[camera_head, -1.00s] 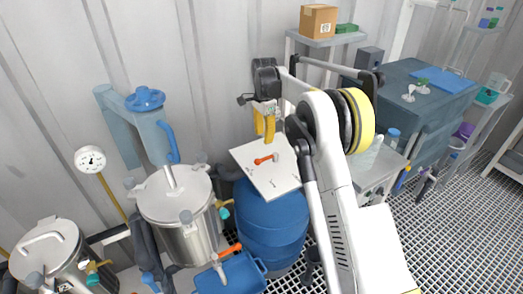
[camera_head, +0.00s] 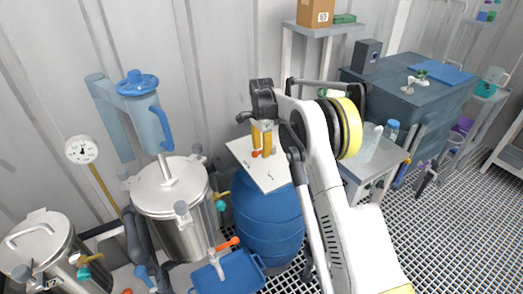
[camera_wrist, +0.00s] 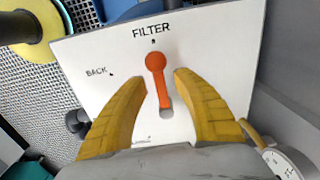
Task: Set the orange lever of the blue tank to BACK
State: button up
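The blue tank (camera_head: 268,220) stands below a tilted white panel (camera_head: 242,150). In the wrist view the panel (camera_wrist: 95,95) reads FILTER at the top and BACK at the left; a lower label is mostly hidden. The orange lever (camera_wrist: 158,78) has its round orange end by the FILTER mark and a grey part at its lower end. In the head view only a bit of the lever (camera_head: 256,154) shows. My gripper (camera_wrist: 161,77) is open, with one yellow finger on each side of the lever and gaps on both sides. It also shows over the panel in the head view (camera_head: 262,152).
Another orange handle (camera_head: 224,244) sits on a valve above a blue container (camera_head: 228,272). A steel vessel (camera_head: 172,205) stands left of the tank. A shelf with a cardboard box (camera_head: 315,15) is behind. A grey-blue cabinet (camera_head: 400,85) is at the right.

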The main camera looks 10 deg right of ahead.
grip_shut()
jog(key=shift+s, duration=0.2)
jog(key=n, duration=0.1)
jog(key=s+n+p, duration=0.1)
jog(key=n, duration=0.1)
jog(key=d+n, duration=0.1)
jog(key=shift+s+p, duration=0.3)
jog(key=n, duration=0.2)
jog(key=s+d+n, duration=0.1)
jog(key=n, duration=0.1)
jog(key=d+n+p, duration=0.1)
jog(key=shift+s+n, duration=0.25)
jog(key=shift+n, duration=0.15)
jog(key=shift+f, duration=0.1)
jog(key=shift+o, duration=0.5)
grip_release()
